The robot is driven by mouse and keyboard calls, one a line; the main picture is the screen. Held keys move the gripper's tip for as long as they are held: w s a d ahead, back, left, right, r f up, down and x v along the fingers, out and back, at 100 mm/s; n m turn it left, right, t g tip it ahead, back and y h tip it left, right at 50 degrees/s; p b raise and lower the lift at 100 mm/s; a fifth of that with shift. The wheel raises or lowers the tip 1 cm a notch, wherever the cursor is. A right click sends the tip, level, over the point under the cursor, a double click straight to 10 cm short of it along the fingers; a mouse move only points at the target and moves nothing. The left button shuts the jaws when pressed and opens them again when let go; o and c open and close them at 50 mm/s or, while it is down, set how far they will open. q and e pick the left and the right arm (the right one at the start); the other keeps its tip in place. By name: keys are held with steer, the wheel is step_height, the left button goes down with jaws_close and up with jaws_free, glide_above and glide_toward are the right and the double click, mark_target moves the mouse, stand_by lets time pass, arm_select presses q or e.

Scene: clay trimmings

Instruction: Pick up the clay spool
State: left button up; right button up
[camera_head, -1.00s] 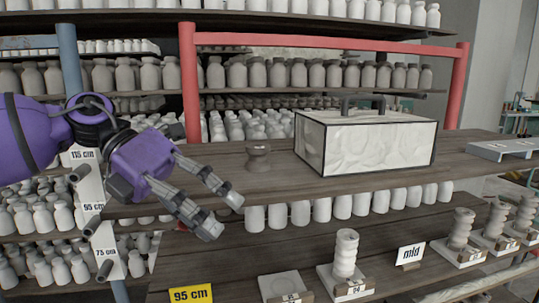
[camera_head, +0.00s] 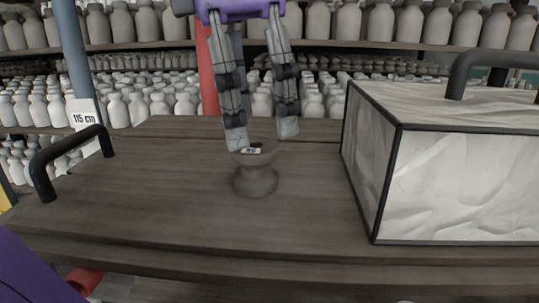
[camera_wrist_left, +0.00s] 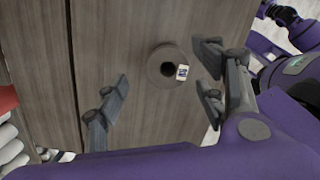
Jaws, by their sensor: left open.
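The clay spool (camera_head: 255,178) is a small grey-brown, waisted piece standing upright on the wooden shelf board. A small label lies on its top. My left gripper (camera_head: 262,138) is open, its fingers pointing down just above and behind the spool's top in the head view; one fingertip overlaps the spool's rim there. In the left wrist view, the spool (camera_wrist_left: 166,72) shows from above with a dark hole in its top. It lies between the spread fingers of the gripper (camera_wrist_left: 160,95), nearer the right-hand ones. Contact cannot be told. My right gripper is not in view.
A large pale block-shaped box (camera_head: 455,185) with black edges and a dark handle stands close to the right. A black handle (camera_head: 68,158) rises from the board at left. Shelves of pale bottles (camera_head: 180,100) fill the back. The board in front of the spool is clear.

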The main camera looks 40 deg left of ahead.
mark_target(251, 143)
arm_select(q)
steer(key=f, duration=0.5)
steer(key=shift+s+d+f, duration=0.25)
steer(key=shift+s+f, duration=0.05)
steer(key=shift+f, duration=0.05)
steer(key=shift+w+f, duration=0.1)
steer(key=shift+f, duration=0.35)
steer(key=c, duration=1.4)
